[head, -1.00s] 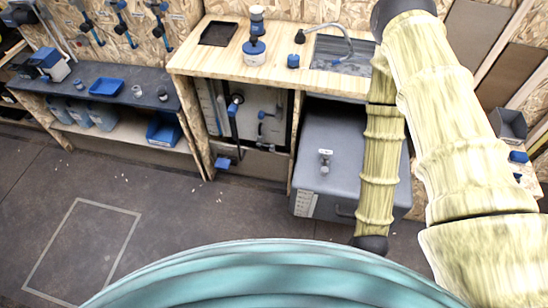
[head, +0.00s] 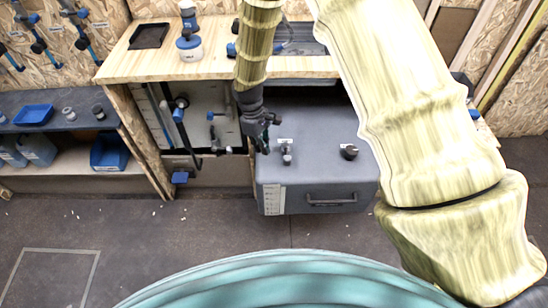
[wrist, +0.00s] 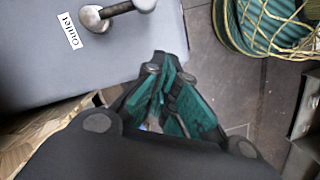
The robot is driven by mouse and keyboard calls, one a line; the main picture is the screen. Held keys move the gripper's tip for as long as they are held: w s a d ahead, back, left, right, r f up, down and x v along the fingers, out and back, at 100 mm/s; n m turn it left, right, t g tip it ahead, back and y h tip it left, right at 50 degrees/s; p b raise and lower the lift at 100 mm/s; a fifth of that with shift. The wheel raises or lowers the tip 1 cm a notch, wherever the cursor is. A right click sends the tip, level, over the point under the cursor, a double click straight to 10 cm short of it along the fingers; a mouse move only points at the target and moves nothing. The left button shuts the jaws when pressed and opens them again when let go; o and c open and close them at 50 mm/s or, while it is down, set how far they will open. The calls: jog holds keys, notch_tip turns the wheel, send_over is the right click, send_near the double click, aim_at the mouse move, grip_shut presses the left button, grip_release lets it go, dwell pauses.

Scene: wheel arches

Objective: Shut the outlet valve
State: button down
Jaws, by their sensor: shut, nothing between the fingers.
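The outlet valve (head: 287,156) stands on top of the grey tank (head: 325,165), beside a small white label (head: 285,141). In the wrist view the valve (wrist: 95,18) is a metal stem with a bar-shaped handle to the upper right, beside a label reading "Outlet" (wrist: 69,31). The frame's top edge cuts it off. My gripper (head: 265,146) is just left of the valve in the head view, apart from it. In the wrist view my gripper (wrist: 162,72) is shut and empty, below and right of the handle, past the tank's edge.
A black knob (head: 349,152) sits on the tank right of the valve. The wooden counter (head: 215,66) overhangs the tank's back. Pipes and a panel (head: 205,125) stand left of the tank.

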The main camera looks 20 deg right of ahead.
aim_at(287, 153)
jog(key=w+r+n, duration=0.1)
jog(key=w+r, duration=0.3)
jog(key=r, duration=0.1)
jog(key=shift+h, duration=0.4)
jog(key=x, duration=0.9)
jog(key=shift+w+a+f+p, duration=0.1)
jog(key=shift+a+f+p, duration=0.05)
jog(key=shift+p, duration=0.2)
jog(key=shift+d+f, duration=0.25)
jog(key=shift+s+d+p, duration=0.5)
jog(key=shift+s+d, duration=0.55)
jog(key=shift+s, duration=0.1)
jog(key=shift+s+d, duration=0.2)
jog(key=shift+d, duration=0.05)
jog(key=shift+f+n, duration=0.1)
jog(key=shift+n, duration=0.2)
